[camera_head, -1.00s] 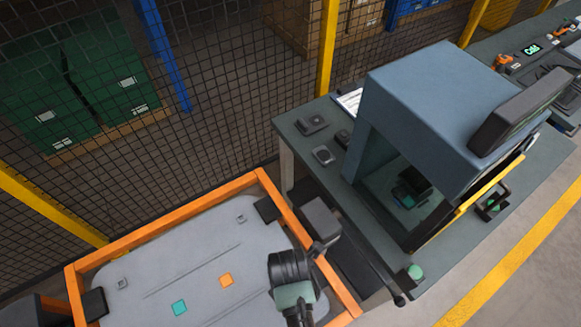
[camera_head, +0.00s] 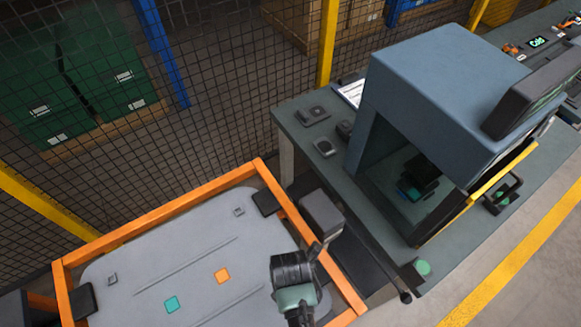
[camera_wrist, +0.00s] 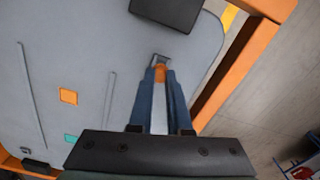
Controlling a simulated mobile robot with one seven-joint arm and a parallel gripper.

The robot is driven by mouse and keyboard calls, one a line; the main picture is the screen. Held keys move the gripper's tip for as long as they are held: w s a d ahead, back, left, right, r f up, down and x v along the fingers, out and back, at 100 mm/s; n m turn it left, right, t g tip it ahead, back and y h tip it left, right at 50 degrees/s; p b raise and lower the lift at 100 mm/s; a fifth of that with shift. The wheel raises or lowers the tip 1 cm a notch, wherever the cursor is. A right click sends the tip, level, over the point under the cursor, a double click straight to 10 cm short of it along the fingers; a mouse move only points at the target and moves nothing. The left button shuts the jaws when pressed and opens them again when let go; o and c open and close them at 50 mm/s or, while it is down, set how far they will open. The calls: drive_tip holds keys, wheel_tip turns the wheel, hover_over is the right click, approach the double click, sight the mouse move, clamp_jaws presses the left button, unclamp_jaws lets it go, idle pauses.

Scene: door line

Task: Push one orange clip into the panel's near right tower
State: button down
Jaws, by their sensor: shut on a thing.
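The panel (camera_head: 140,285) is a grey plate inside an orange frame. In the wrist view its near right tower (camera_wrist: 154,58) is a small grey block near the plate's edge, beside a black pad. My gripper (camera_wrist: 160,72) is shut on an orange clip (camera_wrist: 160,75), which shows between the fingertips. The clip is right at the tower in the picture. I cannot tell whether it touches the tower or how deep it sits. In the head view my wrist shows over the panel's lower right, and the fingers are hidden.
An orange square (camera_head: 222,275) and a teal square (camera_head: 172,304) lie on the plate. Black pads (camera_head: 266,202) sit along the orange frame (camera_head: 165,212). To the right stands a bench with a blue-grey hooded machine (camera_head: 440,90). A mesh fence (camera_head: 220,90) runs behind.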

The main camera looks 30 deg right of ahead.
drive_tip(key=shift+f+b, duration=0.65)
drive_tip(key=shift+f, duration=0.6)
idle(1.6)
drive_tip(key=shift+s, duration=0.1)
drive_tip(key=c, duration=0.8)
unclamp_jaws()
drive_tip(key=shift+r, duration=0.1)
drive_tip(key=shift+r, duration=0.25)
wheel_tip(320, 180, up, 12)
drive_tip(key=shift+r+b, duration=0.15)
drive_tip(key=shift+b, duration=0.65)
